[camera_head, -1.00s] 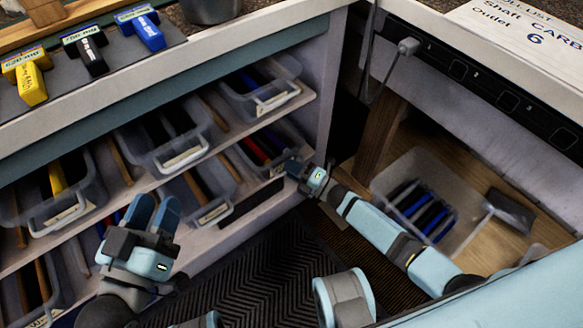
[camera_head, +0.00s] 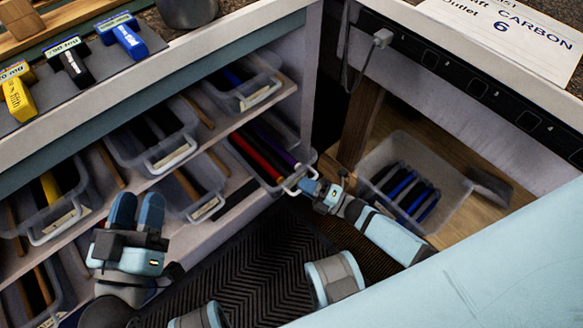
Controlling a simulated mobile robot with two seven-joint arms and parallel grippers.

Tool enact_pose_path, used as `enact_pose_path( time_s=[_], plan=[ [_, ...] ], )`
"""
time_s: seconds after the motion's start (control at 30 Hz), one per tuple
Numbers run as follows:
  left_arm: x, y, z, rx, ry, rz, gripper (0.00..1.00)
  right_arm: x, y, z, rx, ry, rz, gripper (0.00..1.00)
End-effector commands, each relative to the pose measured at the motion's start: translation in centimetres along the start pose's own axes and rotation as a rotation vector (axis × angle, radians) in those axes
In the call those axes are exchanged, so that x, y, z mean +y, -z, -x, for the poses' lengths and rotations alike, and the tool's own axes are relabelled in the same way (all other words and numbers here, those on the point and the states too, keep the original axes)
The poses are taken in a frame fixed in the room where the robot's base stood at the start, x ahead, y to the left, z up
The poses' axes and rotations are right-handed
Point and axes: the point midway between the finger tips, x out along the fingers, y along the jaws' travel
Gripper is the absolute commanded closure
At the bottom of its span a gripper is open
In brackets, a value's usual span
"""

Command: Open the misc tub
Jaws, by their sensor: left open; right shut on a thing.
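A clear tub (camera_head: 283,187) with long red, dark and purple pieces in it sits on the lower shelf at its right end. It is slid part way out past the shelf edge. I take it for the misc tub, but I cannot read its label. My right gripper (camera_head: 306,186) is shut on the white handle at the tub's front, and its jaws partly hide the handle. My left gripper (camera_head: 137,210) is open and empty, pointing up in front of the lower shelf, left of this tub.
Other clear tubs stand on the shelves, including one on the upper right (camera_head: 243,88) and one at upper middle (camera_head: 158,140). A clear bin (camera_head: 445,170) with blue and black pieces stands right of my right arm. A black ribbed mat (camera_head: 235,260) covers the floor.

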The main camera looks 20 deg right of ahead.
Motion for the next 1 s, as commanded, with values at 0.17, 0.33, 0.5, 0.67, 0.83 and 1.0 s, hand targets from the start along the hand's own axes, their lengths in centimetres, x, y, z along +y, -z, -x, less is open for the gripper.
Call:
enact_pose_path(
  time_s=[0.17,0.33,0.5,0.67,0.83,1.0],
  plan=[
    [-0.6,-1.0,0.1,-0.064,0.024,-0.01,0.57,0.7,1.0,2.8,-0.002,0.001,0.0,1.0],
    [-0.9,-1.6,0.3,-0.096,0.037,-0.016,0.57,1.0,1.6,4.2,-0.002,0.001,0.0,1.0],
    [-1.1,-1.9,0.4,-0.111,0.043,-0.018,0.57,1.0,1.7,4.8,-0.003,0.0,0.001,1.0],
    [-1.1,-2.0,0.5,-0.114,0.044,-0.019,0.57,1.0,1.7,4.8,-0.003,0.0,0.002,1.0],
    [-1.1,-2.0,0.5,-0.113,0.044,-0.019,0.57,1.0,1.7,4.8,-0.003,0.0,0.002,0.86],
    [-1.1,-1.9,0.4,-0.112,0.043,-0.018,0.57,1.0,1.8,4.8,-0.002,0.0,0.001,0.65]
  ],
)
